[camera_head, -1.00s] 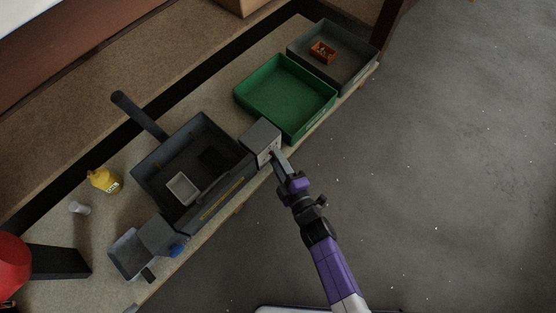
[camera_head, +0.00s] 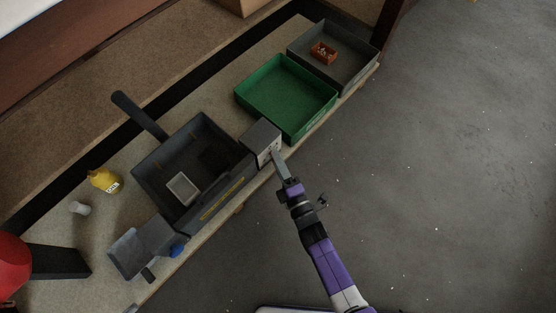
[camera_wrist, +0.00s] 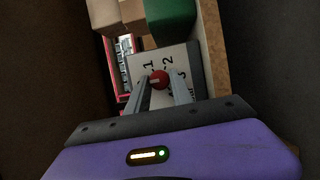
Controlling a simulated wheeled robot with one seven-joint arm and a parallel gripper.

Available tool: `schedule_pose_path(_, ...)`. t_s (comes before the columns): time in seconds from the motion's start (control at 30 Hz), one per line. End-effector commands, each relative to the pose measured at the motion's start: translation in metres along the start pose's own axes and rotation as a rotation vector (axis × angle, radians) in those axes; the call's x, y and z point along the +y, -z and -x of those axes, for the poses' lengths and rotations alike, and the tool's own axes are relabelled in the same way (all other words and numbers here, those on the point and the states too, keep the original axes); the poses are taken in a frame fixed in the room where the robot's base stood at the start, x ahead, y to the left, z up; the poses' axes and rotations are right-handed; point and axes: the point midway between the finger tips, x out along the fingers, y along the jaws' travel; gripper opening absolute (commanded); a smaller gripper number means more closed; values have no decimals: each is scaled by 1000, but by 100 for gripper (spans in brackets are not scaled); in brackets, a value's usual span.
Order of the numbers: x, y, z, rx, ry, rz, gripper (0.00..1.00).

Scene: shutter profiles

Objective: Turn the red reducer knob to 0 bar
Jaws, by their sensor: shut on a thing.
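The red reducer knob (camera_wrist: 159,79) sits on a pale panel with dark numerals (camera_wrist: 170,60), of which a 1 and a 2 can be read. My gripper (camera_wrist: 160,86) is shut on the knob, with one finger at each side of it in the wrist view. The knob's exact setting is too small to tell. In the head view my gripper (camera_head: 277,153) reaches the front face of a grey box (camera_head: 262,137) at the right end of the dark machine. The knob is hidden there by the fingers.
A dark open basin (camera_head: 150,181) with a pale block (camera_head: 183,188) lies left of the box. A green tray (camera_head: 288,92) and a grey tray (camera_head: 350,72) stand beyond it. A yellow bottle (camera_head: 104,180) stands at the left. The floor on the right is clear.

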Motion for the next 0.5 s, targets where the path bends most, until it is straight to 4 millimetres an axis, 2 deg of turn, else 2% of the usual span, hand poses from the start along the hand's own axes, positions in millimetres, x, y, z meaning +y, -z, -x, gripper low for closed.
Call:
schedule_pose_path(0.2,-1,2,0,5,3,2,0)
schedule_pose_path(0.23,-1,2,0,5,3,2,33)
schedule_pose_path(0.3,-1,2,0,5,2,2,47)
schedule_pose_path(0.5,0,1,0,3,1,1,48)
